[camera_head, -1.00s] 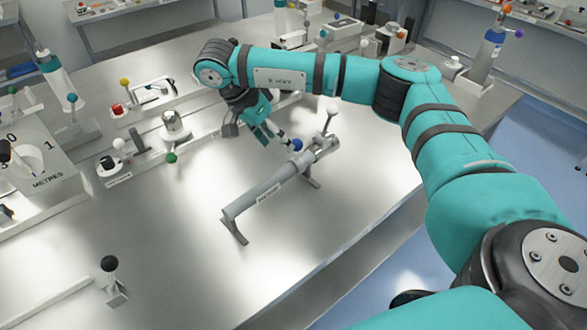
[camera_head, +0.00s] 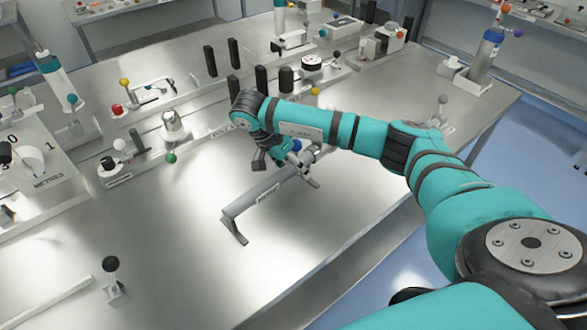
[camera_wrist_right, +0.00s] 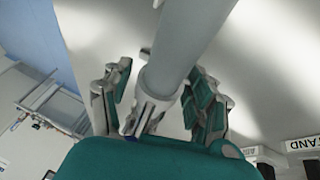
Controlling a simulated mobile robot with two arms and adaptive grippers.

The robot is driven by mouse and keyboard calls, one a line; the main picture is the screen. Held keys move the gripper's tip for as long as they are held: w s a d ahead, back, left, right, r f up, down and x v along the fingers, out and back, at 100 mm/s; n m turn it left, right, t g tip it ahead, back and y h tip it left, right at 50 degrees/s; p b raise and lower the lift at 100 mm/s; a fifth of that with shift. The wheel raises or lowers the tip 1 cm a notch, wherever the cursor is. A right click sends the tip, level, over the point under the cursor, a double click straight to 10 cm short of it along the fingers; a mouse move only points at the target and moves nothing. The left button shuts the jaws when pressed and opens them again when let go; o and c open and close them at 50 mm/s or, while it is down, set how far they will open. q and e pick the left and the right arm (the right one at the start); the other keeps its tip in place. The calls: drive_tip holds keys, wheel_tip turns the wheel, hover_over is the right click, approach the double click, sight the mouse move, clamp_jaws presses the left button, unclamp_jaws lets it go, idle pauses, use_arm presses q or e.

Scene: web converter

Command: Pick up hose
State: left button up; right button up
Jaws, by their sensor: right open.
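The likely hose is a grey tube (camera_head: 262,202) with a small label I cannot read. It lies on low end feet on the metal table. My right gripper (camera_head: 297,158) is at its far right end in the head view, and my arm partly hides that end. In the right wrist view the tube (camera_wrist_right: 188,35) passes between the two teal-padded jaws of my right gripper (camera_wrist_right: 160,92). The jaws are open on either side of it, with a visible gap on the right. A metal fitting (camera_wrist_right: 150,112) sits between them. My left gripper is not in view.
A row of black posts (camera_head: 234,54) and small fixtures runs behind my arm. A box marked METRES (camera_head: 40,160) stands at the left. A black-knobbed lever (camera_head: 111,264) stands at the front left. The table's middle front is clear, up to its edge on the right.

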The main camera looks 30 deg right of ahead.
clamp_jaws()
idle(0.4)
drive_tip(key=shift+r, duration=0.15)
